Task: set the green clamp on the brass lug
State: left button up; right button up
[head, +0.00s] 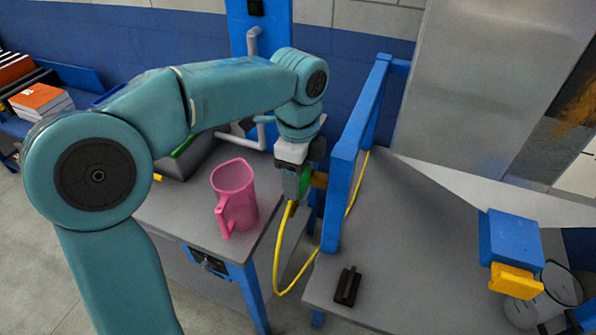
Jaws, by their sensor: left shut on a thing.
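My left gripper (294,182) is shut on the green clamp (305,184), which is mostly hidden by the fingers. A yellow cable (279,262) hangs down from the clamp in a loop. The brass lug (320,180) juts from the left side of the blue upright frame (341,190), just right of the clamp. The clamp is very close to the lug; I cannot tell whether they touch. My right gripper does not show.
A pink jug (234,192) stands on the grey table left of the gripper. A black block (347,286) lies on the right-hand grey surface. A blue and yellow fixture (511,240) and a clear container (545,300) are at the right. Books (41,101) sit on the far-left shelf.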

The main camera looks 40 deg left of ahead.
pick_arm(q)
jog(key=shift+w, duration=0.1)
jog(key=shift+f, duration=0.2)
jog(key=shift+f, duration=0.1)
dwell(0.3)
jog(key=shift+f+b, duration=0.3)
jog(key=shift+b, duration=0.05)
jog(key=o, duration=1.2)
notch_tip(320, 180, up, 16)
jog(key=p, duration=0.3)
jog(key=shift+r, duration=0.2)
